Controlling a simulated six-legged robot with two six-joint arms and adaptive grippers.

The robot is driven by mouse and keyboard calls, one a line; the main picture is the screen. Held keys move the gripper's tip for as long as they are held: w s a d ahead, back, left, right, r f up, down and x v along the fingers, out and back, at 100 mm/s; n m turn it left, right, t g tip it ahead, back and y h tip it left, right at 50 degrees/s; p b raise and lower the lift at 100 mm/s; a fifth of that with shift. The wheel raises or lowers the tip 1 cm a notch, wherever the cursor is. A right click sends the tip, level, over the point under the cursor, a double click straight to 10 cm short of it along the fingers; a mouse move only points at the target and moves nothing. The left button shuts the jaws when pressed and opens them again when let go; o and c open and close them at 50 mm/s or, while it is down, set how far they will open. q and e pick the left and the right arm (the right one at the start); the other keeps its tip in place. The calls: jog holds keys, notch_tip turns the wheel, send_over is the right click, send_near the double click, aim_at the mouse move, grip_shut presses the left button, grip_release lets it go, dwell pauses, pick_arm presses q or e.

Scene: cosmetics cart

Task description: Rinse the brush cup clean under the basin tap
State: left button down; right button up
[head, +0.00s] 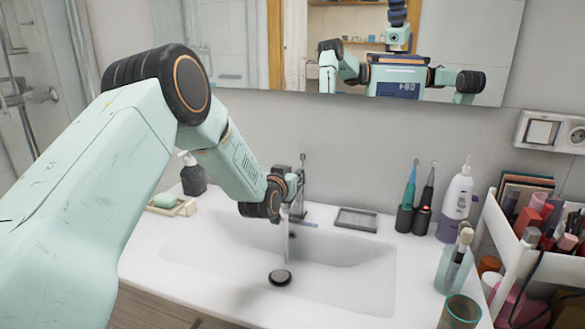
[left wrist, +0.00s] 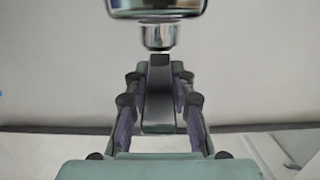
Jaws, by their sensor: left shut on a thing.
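My left gripper (head: 292,186) is at the basin tap (head: 303,204), behind the white basin (head: 350,280). In the left wrist view its fingers (left wrist: 160,80) are closed at a narrow dark grey piece, seemingly the tap lever, with the chrome tap body (left wrist: 158,35) just beyond. A thin pale vertical streak, seemingly running water (head: 287,240), drops from the tap towards the dark drain (head: 280,278). A clear cup (head: 452,275) with brushes stands on the right counter. In front of it is a tinted cup with a teal rim (head: 460,312); I cannot tell which is the brush cup. My right gripper is not seen directly.
A soap dish (head: 185,207) and dark pump bottle (head: 193,175) stand at left. A small grey tray (head: 356,219), electric toothbrushes (head: 408,200) and a white-purple bottle (head: 456,205) line the back right. A crowded white cart (head: 492,245) borders the right. A mirror hangs above.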

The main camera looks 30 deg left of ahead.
pick_arm(q)
jog(key=shift+r, duration=0.1)
dwell(0.3)
jog(key=c, duration=1.1)
grip_release()
jog(key=shift+w, duration=0.1)
jog(key=shift+s, duration=0.2)
jog(key=v, duration=1.1)
jog(key=shift+s+d+r, duration=0.15)
jog(key=shift+s+r, duration=0.05)
jog(key=shift+s, duration=0.15)
jog(key=shift+f, duration=0.1)
